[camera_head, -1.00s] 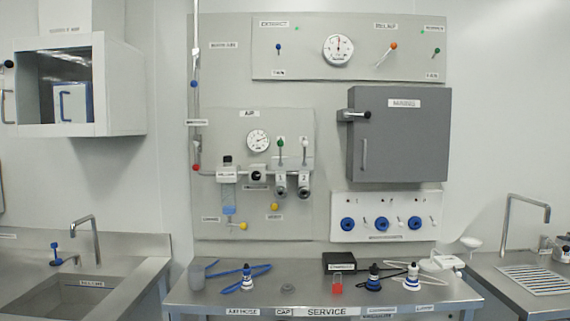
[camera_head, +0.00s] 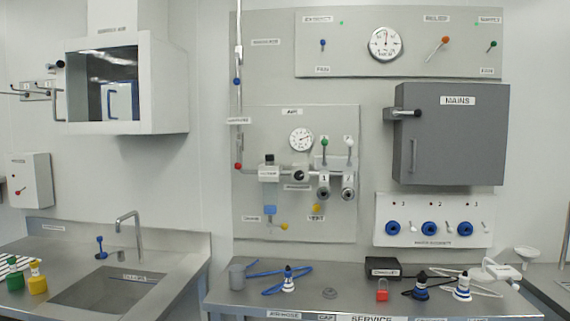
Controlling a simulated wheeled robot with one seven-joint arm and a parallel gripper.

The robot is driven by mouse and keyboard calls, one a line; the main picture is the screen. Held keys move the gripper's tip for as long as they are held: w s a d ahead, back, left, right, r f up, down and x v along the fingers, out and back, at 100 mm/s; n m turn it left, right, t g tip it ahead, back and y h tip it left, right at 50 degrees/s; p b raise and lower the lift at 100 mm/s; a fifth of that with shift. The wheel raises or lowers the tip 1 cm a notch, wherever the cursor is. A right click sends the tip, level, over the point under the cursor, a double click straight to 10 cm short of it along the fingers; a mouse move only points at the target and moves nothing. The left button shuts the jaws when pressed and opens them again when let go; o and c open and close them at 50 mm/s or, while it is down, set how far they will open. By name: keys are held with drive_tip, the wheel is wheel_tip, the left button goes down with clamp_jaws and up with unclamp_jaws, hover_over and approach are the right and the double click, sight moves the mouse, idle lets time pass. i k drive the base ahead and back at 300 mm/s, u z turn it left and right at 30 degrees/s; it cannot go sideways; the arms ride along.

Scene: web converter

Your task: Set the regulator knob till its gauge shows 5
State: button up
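The air panel (camera_head: 254,220) is on the wall in the middle of the view. Its round white gauge (camera_head: 301,138) sits below the AIR label; the numbers and exact needle reading are too small to tell. A dark round knob (camera_head: 300,175), apparently the regulator knob, is on the pipe just below the gauge, with a small label under it that I cannot read. My gripper is not in view, and nothing touches the knob.
A sink (camera_head: 110,288) is at left. Grey MAINS box (camera_head: 455,150) juts out at right. Two fittings marked 1 and 2 are right of the knob.

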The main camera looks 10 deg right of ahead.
sight(298, 176)
drive_tip(key=u, duration=0.4)
drive_tip(key=i, duration=0.45)
drive_tip(key=u, duration=0.7)
drive_tip(key=i, duration=1.45)
drive_tip(key=z, duration=1.05)
drive_tip(key=i, duration=0.4)
drive_tip(key=z, duration=0.5)
